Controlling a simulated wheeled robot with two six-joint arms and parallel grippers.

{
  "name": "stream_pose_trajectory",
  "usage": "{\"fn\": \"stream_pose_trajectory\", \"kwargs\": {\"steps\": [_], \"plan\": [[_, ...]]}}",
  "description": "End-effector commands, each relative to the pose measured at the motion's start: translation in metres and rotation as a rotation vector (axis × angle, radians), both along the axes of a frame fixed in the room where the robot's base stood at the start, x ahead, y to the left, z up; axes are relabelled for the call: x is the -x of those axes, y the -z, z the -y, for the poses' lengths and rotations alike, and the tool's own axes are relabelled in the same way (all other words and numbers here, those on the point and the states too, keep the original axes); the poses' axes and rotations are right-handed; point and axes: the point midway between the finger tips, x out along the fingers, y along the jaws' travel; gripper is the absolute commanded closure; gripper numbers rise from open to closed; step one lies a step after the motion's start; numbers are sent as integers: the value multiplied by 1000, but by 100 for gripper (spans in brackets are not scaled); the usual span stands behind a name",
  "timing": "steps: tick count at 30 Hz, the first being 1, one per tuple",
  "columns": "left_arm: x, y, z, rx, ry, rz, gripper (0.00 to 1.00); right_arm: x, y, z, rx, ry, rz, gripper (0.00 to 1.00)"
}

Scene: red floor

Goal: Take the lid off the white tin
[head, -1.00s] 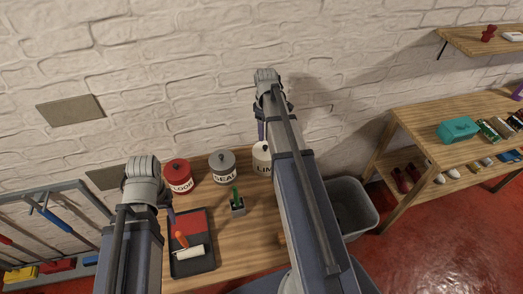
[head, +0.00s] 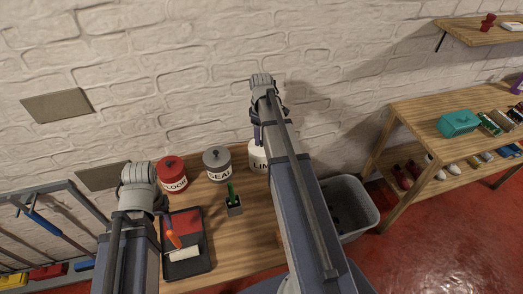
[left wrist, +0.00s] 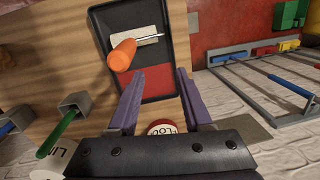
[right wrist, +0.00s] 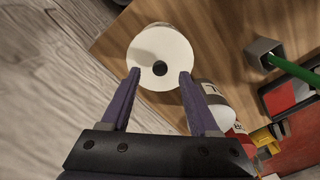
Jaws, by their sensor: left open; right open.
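My left gripper (left wrist: 160,74) is open and empty, over the bench near the black paint tray (left wrist: 158,84).
A red tin (head: 172,180) and a grey tin (head: 217,168) stand left of the white tin. A holder with a green-handled tool (head: 235,207) is in front. An orange-handled roller (head: 183,254) lies in the tray. A grey bin (head: 352,212) stands right of the bench.

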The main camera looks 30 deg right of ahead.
Motion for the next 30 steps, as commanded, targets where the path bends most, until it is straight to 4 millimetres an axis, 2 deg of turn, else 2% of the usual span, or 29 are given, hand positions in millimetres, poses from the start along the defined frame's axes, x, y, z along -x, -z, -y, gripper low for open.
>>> {"fn": "stream_pose_trajectory", "kwargs": {"steps": [1, 4, 14, 30], "plan": [[0, 14, 0, 0, 0, 0, 50, 0, 14, 0, 0, 0, 0, 38], [0, 24, 0, 0, 0, 0, 50, 0, 24, 0, 0, 0, 0, 38], [0, 25, 0, 0, 0, 0, 50, 0, 25, 0, 1, 0, 1, 40], [0, 25, 0, 0, 0, 0, 50, 0, 25, 0, 1, 0, 1, 100]]}}
